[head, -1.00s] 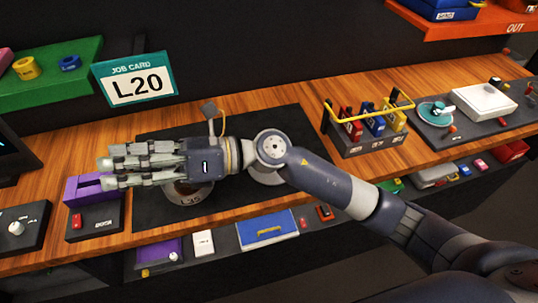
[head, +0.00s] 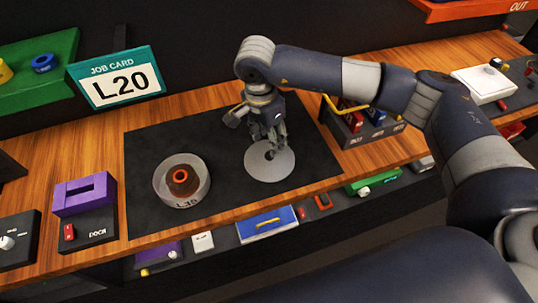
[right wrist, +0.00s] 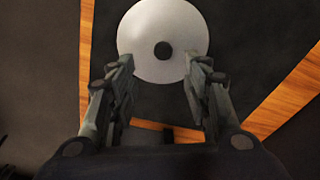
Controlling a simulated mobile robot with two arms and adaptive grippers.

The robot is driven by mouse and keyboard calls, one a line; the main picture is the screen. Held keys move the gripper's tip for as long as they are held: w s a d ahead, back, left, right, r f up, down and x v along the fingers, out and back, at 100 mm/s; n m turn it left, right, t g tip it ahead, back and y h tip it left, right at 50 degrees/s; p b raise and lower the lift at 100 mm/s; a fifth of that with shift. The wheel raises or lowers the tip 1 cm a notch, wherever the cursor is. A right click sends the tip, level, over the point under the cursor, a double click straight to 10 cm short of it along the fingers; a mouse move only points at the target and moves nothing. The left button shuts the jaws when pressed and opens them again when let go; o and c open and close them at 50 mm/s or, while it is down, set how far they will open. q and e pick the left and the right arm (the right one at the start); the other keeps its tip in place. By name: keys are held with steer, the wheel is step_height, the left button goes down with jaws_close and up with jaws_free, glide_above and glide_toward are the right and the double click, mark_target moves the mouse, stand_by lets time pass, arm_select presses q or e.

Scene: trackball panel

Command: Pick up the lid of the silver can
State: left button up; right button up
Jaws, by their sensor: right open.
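A round silver can (head: 160,187) marked L35 stands on the dark mat, its top open, with a brown ring-shaped piece (head: 182,178) in it. A pale grey disc (head: 284,165), which looks like the lid, lies on the mat to its right. The disc also shows in the right wrist view (right wrist: 140,50), with a dark round centre. My right gripper (head: 270,150) points down over the disc, fingers apart. In the right wrist view its fingertips (right wrist: 161,62) are on both sides of the disc's lower part; I cannot tell whether they touch it. My left gripper is not in view.
A purple block (head: 85,190) stands left of the mat. A rack with a yellow handle (head: 325,104) is close to the right, partly behind my arm. The job card (head: 117,78) reads L20. A shelf with a blue drawer (head: 266,224) runs below the front edge. The mat's front is clear.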

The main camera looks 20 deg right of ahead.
mark_target(269, 157)
steer(key=shift+d+f, duration=0.1)
steer(key=shift+f, duration=0.8)
steer(key=f+p, duration=0.2)
steer(key=f, duration=0.1)
steer(key=f+p, duration=0.1)
steer(key=shift+w+f, duration=0.3)
steer(key=shift+f, duration=0.4)
steer(key=c, duration=1.1)
